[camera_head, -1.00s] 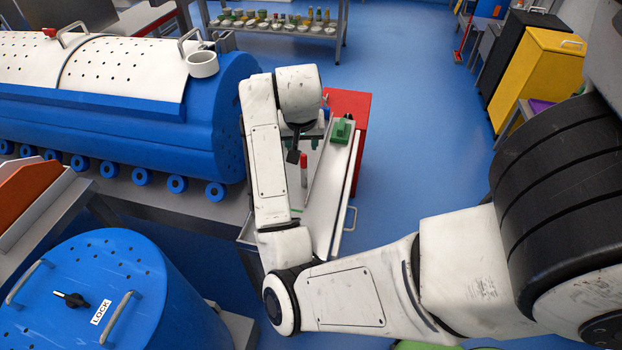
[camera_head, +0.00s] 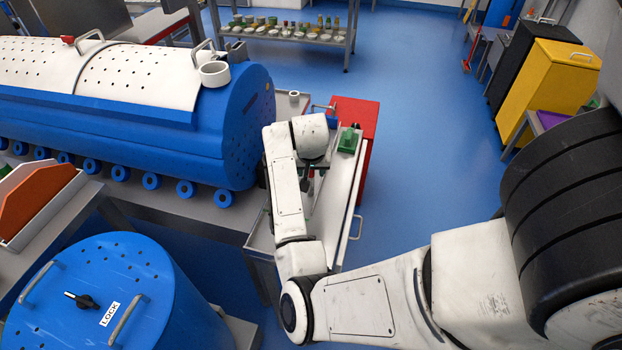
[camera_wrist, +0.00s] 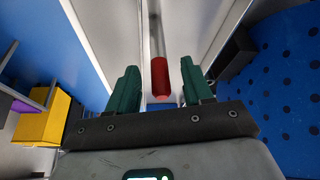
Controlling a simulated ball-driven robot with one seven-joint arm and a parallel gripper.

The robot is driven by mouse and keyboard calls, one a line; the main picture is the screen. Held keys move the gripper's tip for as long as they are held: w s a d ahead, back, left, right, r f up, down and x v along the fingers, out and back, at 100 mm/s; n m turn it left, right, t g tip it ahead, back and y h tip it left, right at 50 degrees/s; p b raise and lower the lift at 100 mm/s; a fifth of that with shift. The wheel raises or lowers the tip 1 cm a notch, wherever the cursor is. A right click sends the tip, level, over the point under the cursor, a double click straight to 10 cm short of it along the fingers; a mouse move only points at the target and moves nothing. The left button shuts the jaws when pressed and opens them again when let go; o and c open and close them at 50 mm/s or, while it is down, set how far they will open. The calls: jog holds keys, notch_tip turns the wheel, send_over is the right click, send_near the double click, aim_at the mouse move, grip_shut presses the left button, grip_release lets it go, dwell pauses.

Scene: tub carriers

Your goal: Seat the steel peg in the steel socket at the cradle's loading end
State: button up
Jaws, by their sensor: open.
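In the wrist view my gripper (camera_wrist: 160,84) is open, with a green finger on each side. A red cylinder (camera_wrist: 160,78) with a grey rod (camera_wrist: 154,35) beyond it shows between the fingers, with gaps on both sides; it looks like the steel peg with a red grip. In the head view my gripper is mostly hidden by my arm, over a narrow tray (camera_head: 338,205), and the red cylinder is hidden. The blue drum (camera_head: 180,125) lies on the cradle's rollers. A small grey round piece (camera_head: 294,94) at the drum's right end may be the socket; I cannot tell.
A red cabinet (camera_head: 368,124) stands beyond the tray, with a green block (camera_head: 348,140) on the tray's far end. An upright blue tub (camera_head: 115,285) stands at front left. A white ring (camera_head: 214,73) sits on the drum.

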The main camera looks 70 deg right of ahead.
jog(key=shift+c, duration=0.2)
grip_shut()
dwell(0.3)
